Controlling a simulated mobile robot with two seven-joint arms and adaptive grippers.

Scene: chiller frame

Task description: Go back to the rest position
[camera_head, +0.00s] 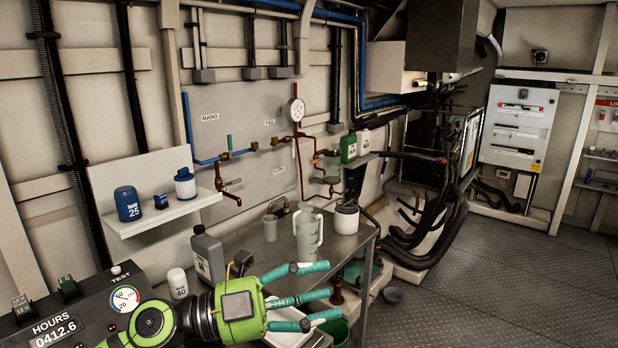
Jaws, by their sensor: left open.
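My left gripper (333,292) reaches in from the lower left with its teal fingers spread. It is open, with nothing seen between the fingers. It is in front of the metal bench (262,249) in the picture, below a grey-green jug (306,238) that stands upright on the bench. I cannot tell the exact gap between the fingers and the bench edge. My right gripper is not in view.
A grey bottle (207,257) and a small white bottle (177,283) stand close to my left arm. A white pot (346,219) stands on the bench. A control panel (78,308) is at lower left. The floor (500,275) at right is clear.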

